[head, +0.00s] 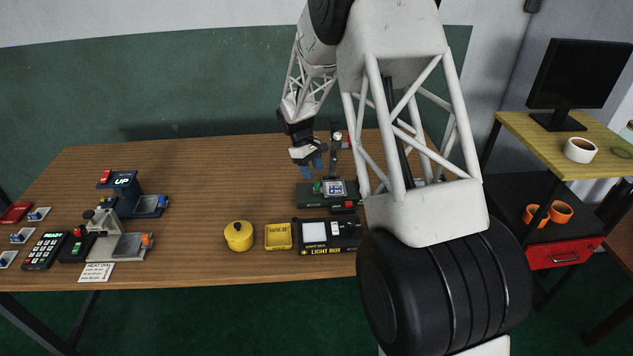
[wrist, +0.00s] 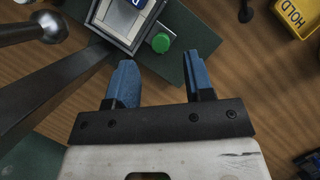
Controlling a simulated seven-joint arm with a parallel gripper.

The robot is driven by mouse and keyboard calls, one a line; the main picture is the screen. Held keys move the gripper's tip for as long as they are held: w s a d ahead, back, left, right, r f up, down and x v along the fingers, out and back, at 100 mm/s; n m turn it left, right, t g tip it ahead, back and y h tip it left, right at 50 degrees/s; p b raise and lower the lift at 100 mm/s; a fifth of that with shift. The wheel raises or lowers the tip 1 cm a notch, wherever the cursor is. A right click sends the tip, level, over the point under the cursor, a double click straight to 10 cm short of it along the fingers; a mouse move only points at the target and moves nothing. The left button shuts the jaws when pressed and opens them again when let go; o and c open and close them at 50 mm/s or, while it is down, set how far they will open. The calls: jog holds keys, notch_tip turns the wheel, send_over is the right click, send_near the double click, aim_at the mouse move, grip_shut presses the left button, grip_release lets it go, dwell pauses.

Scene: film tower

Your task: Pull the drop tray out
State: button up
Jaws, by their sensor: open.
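My gripper (head: 313,170) has blue fingers and hangs over the back of a dark green device with a tall post. In the wrist view my gripper (wrist: 162,62) is open and empty. Its fingertips are spread over the device's dark green base (wrist: 177,65), with a round green knob (wrist: 160,43) just beyond the gap. A light-framed plate with a blue-and-white slide (head: 335,188) is on top of the device. A small red part (head: 349,204) shows at its front right. I cannot tell which part is the drop tray. My arm hides the device's right side.
A light box (head: 314,233), a yellow HOLD tray (head: 278,237) and a yellow lidded pot (head: 239,236) stand in front. A grey press (head: 130,245), a stand marked UP (head: 122,181) and a keypad (head: 45,250) are at left. The table's middle is clear.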

aim_at(317, 183)
jog(key=shift+x, duration=2.35)
jog(key=shift+c, duration=0.5)
grip_shut()
